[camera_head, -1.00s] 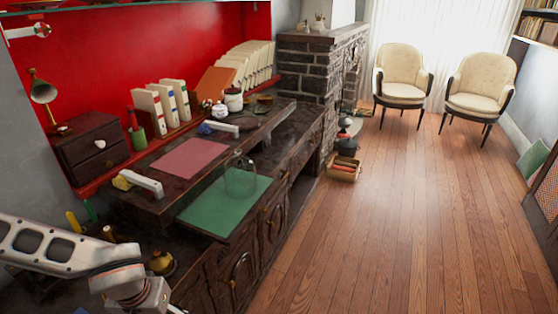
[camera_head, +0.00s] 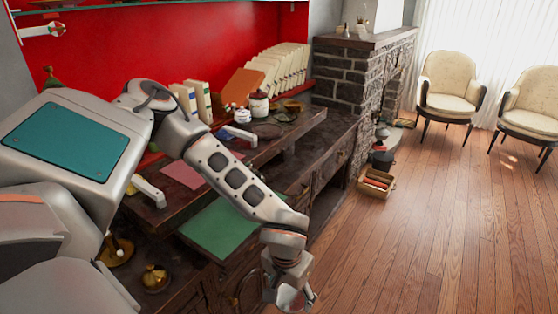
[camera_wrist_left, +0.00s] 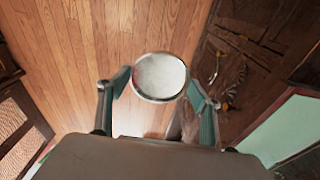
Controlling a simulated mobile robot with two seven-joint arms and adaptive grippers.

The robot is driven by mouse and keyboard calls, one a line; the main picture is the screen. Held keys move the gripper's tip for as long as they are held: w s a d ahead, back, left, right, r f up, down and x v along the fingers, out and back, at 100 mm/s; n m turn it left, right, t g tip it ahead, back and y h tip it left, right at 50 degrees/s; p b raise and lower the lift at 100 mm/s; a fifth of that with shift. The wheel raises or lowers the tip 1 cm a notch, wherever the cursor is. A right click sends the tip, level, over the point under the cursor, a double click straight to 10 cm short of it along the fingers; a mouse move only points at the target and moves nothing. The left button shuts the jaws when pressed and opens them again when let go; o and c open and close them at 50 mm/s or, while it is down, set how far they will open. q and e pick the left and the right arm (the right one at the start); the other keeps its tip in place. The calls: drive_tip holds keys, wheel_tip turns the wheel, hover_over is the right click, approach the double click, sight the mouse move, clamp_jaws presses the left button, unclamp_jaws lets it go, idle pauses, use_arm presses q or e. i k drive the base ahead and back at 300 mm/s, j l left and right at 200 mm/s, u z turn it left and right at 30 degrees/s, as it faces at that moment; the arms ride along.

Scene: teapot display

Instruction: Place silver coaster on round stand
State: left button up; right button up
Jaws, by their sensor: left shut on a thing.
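My left gripper (camera_head: 288,292) is low in the middle of the head view, over the floor side of the desk front. In the left wrist view, its two teal fingers (camera_wrist_left: 161,88) are shut on the silver coaster (camera_wrist_left: 159,74), a round pale disc with a shiny rim. The coaster also shows in the head view (camera_head: 291,298), small at the gripper's tip and partly cut by its fingers. I cannot make out for certain which thing is the round stand. My right gripper is not in view.
A dark wooden desk (camera_head: 290,168) runs along the red wall, with a green mat (camera_head: 218,230), a pink mat (camera_head: 186,175) and books on it. A basket (camera_head: 376,183) stands by the brick fireplace (camera_head: 350,82).

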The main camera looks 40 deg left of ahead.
sight(267, 130)
drive_tip(key=i, duration=2.55)
drive_tip(key=i+u, duration=0.25)
drive_tip(key=u, duration=0.2)
drive_tip(key=i+l+u, duration=0.15)
drive_tip(key=u, duration=0.3)
drive_tip(key=i, duration=0.1)
